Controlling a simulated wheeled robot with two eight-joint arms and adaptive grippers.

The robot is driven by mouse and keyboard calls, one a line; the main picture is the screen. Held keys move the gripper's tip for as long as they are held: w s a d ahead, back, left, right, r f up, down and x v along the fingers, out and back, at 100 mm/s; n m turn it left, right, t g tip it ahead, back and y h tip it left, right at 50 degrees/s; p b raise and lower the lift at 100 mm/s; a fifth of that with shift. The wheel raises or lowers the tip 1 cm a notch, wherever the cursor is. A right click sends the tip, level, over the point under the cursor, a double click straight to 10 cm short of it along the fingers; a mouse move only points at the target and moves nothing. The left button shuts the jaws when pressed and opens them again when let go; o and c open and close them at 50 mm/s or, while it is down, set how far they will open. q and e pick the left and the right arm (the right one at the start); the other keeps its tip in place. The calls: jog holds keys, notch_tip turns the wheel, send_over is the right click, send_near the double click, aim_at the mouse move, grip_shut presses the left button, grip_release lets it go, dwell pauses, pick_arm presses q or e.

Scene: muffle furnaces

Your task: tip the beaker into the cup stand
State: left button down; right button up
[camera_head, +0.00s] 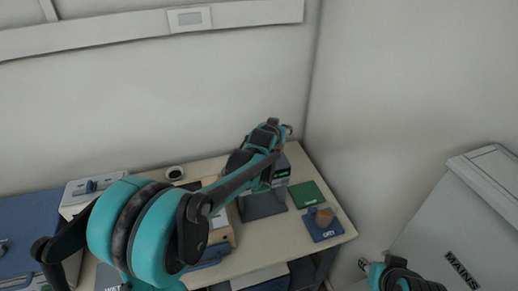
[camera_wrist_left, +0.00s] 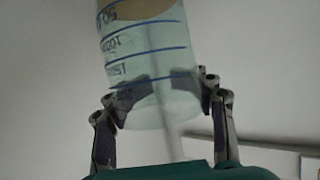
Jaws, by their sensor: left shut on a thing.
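My left gripper (camera_wrist_left: 165,100) is shut on the clear beaker (camera_wrist_left: 145,60), with a finger on each side of its wall. The beaker has blue graduation lines and numbers, and a tan mass shows inside at the top of the left wrist view. In the head view my left arm reaches right, and the left gripper (camera_head: 280,130) is above the bench's back right; the beaker cannot be made out there. A blue stand (camera_head: 322,234) with white lettering and a tan round piece, perhaps the cup stand, sits at the right end. My right gripper (camera_head: 397,276) is only partly visible at the bottom.
A grey device (camera_head: 264,206) with a green display stands below the left gripper. A green square pad (camera_head: 306,194) lies beside it on the bench (camera_head: 280,238). A white cabinet marked MAINS (camera_head: 450,235) stands at right. My left arm hides much of the bench's left side.

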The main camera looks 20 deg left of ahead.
pick_arm(q)
notch_tip(320, 180, up, 5)
jog(key=p, duration=0.3)
jog(key=shift+f, duration=0.1)
dwell(0.3)
